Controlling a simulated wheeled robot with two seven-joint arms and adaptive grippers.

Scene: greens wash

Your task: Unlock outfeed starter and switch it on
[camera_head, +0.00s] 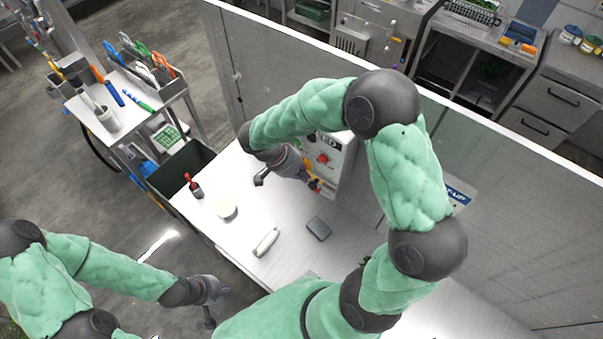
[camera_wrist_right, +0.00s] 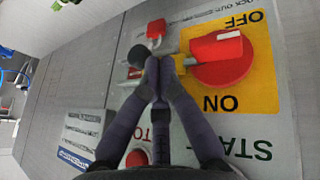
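The control box (camera_head: 345,150) stands on the bench by the partition. In the right wrist view, its red rotary switch (camera_wrist_right: 222,78) sits on a yellow ON/OFF plate (camera_wrist_right: 262,98). A red block with a white label (camera_wrist_right: 215,48), apparently the padlock, lies across the switch. My right gripper (camera_wrist_right: 153,64) is at the panel just left of it, fingertips together on what looks like a key with a dark round head (camera_wrist_right: 138,55) and brass-coloured shaft. Whether the shaft is inside the lock is unclear. My left gripper (camera_head: 211,300) hangs low, away from the box; its fingers are too small to judge.
On the bench lie a red-handled tool (camera_head: 193,186), a pale round disc (camera_head: 227,208), a white cylinder (camera_head: 267,242) and a dark grey block (camera_head: 318,229). A dark bin (camera_head: 180,170) and a tool cart (camera_head: 125,92) stand left. The partition (camera_head: 500,195) runs behind the bench.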

